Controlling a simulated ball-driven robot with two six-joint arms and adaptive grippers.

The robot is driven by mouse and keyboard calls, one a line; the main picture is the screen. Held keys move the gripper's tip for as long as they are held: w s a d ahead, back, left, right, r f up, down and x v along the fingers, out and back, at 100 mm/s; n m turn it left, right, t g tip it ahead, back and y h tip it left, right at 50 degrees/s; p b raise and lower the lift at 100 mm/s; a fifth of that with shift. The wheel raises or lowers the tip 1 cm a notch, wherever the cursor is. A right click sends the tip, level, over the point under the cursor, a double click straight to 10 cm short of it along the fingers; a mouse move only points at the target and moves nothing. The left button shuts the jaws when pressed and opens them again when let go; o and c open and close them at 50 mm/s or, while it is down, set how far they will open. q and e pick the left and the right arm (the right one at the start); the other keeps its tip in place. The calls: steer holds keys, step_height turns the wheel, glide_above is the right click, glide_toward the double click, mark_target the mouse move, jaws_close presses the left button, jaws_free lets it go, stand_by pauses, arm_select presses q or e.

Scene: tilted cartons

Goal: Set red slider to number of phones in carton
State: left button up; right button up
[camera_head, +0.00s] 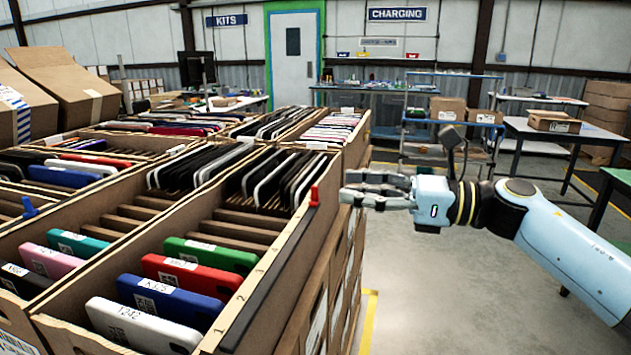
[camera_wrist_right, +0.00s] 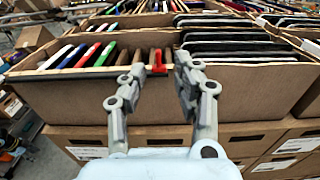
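The small red slider (camera_head: 314,196) stands on the dark rail along the right wall of the near carton (camera_head: 262,275). In the wrist view the slider (camera_wrist_right: 157,62) shows between the fingers. The carton holds white (camera_head: 145,325), blue (camera_head: 190,300), red and green (camera_head: 210,252) phones at the near end, then empty slots, then several dark and white-edged phones (camera_head: 285,178) at the far end. My right gripper (camera_head: 347,186) is open and empty just right of the slider, outside the carton wall, apart from it in the head view. My left gripper is not in view.
Another carton with phones and a blue slider (camera_head: 29,207) stands to the left. More cartons of phones stand behind. Stacked boxes (camera_head: 335,285) lie below the near carton. The floor right of the stack is free. A table (camera_head: 560,133) stands further back.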

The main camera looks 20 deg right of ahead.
mark_target(314, 186)
steer(key=p+x, duration=0.2)
steer(key=x, duration=0.5)
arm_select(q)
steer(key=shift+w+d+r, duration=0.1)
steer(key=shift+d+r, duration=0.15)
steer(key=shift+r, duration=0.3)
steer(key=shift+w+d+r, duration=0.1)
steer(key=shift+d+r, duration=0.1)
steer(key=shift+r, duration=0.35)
arm_select(e)
steer(key=shift+s, duration=0.1)
steer(key=shift+c, duration=0.3)
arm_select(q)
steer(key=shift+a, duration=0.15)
arm_select(e)
jaws_close()
steer(key=shift+a, duration=0.1)
